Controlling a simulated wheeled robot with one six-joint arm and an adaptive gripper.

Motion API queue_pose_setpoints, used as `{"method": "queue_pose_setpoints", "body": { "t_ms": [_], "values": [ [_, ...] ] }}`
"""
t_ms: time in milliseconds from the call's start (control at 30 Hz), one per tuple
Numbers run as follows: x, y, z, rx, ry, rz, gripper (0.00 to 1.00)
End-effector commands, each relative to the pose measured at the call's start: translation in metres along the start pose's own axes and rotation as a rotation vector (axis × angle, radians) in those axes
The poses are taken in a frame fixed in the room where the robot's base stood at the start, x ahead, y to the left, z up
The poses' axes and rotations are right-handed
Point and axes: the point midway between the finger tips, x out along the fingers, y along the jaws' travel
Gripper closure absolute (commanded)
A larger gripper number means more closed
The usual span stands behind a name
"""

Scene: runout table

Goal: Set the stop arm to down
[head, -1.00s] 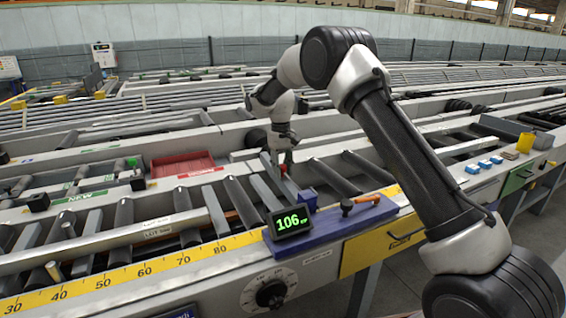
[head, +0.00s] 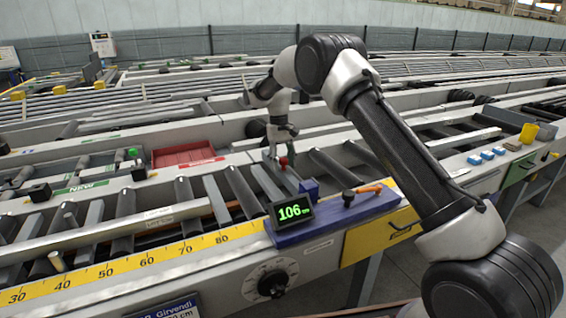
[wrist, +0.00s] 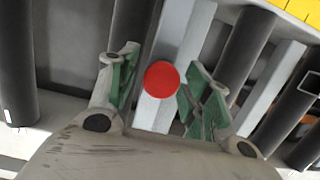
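A red round knob (wrist: 161,79) sits on a light grey bar (wrist: 176,45), which I take to be the stop arm, in the wrist view. In the head view the red knob (head: 283,161) shows just below my gripper (head: 281,146), among the rollers behind the display. My gripper (wrist: 157,93) is open in the wrist view, with one green-padded finger on each side of the knob. There are gaps between the knob and both pads. I cannot tell from these views whether the bar is raised or lowered.
A blue block (head: 335,215) carries a display (head: 291,211) reading 106 and an orange-handled lever (head: 366,190). A yellow ruler (head: 130,264) runs along the front edge. A red tray (head: 186,156) lies farther back. Dark rollers (head: 243,193) flank the bar.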

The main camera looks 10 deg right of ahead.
Motion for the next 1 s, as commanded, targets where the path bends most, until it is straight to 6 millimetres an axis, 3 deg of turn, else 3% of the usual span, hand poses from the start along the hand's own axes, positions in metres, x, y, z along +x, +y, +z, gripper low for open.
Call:
{"method": "queue_pose_setpoints", "body": {
  "t_ms": [367,800,1000],
  "values": [
    [-0.010,0.000,0.000,0.000,0.001,0.000,0.50],
    [-0.099,0.000,-0.001,0.000,0.002,0.000,0.50],
    [-0.118,0.000,-0.001,0.000,0.000,0.000,0.50]
  ]
}}
